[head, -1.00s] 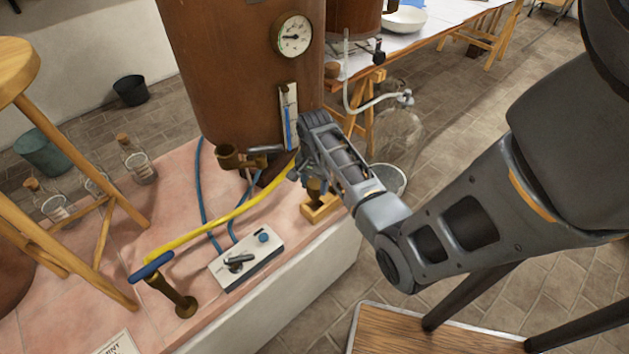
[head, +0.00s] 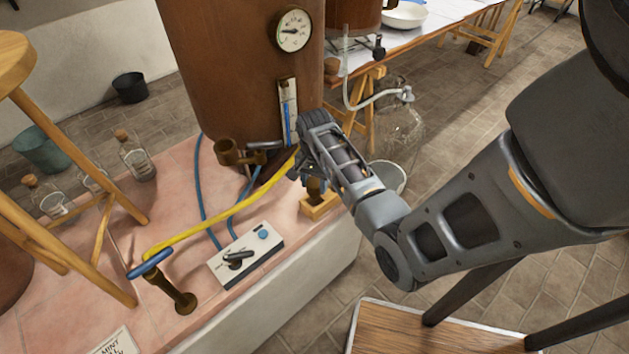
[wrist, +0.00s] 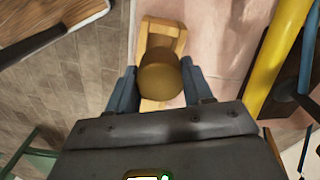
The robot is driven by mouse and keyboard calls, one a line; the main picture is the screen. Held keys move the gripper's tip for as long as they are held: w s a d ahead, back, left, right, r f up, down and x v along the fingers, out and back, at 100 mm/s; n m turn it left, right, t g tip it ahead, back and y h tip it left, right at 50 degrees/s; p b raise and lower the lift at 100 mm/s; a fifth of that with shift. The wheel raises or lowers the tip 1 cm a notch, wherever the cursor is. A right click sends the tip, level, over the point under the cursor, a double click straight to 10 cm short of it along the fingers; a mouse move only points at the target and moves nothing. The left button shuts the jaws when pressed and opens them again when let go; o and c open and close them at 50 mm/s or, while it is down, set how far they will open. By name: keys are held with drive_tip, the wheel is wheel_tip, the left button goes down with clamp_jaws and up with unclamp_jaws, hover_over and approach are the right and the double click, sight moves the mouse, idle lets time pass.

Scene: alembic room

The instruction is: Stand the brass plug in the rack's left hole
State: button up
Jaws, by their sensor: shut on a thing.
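The brass plug (wrist: 160,78) is between the two blue-grey fingers of my gripper (wrist: 158,88), which is shut on it. The wooden rack (wrist: 162,30) shows beyond and beneath the plug in the wrist view. In the head view the plug (head: 314,188) appears upright over the small wooden rack (head: 320,208), with my gripper (head: 305,178) around its upper part. The rack's holes are hidden behind the plug and fingers. I cannot tell whether the plug's lower end is inside a hole or only above it.
The rack stands near the right edge of the pink tiled ledge (head: 180,262). A copper boiler (head: 215,75) rises behind my gripper. A yellow hose (head: 225,215) runs close by on the left, with a white control box (head: 246,254) in front. A glass carboy (head: 402,135) stands beyond.

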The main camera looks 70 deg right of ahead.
sight(314, 193)
drive_tip(key=shift+f+b, duration=0.95)
drive_tip(key=shift+f, duration=1.4)
idle(4.8)
drive_tip(key=o, duration=1.2)
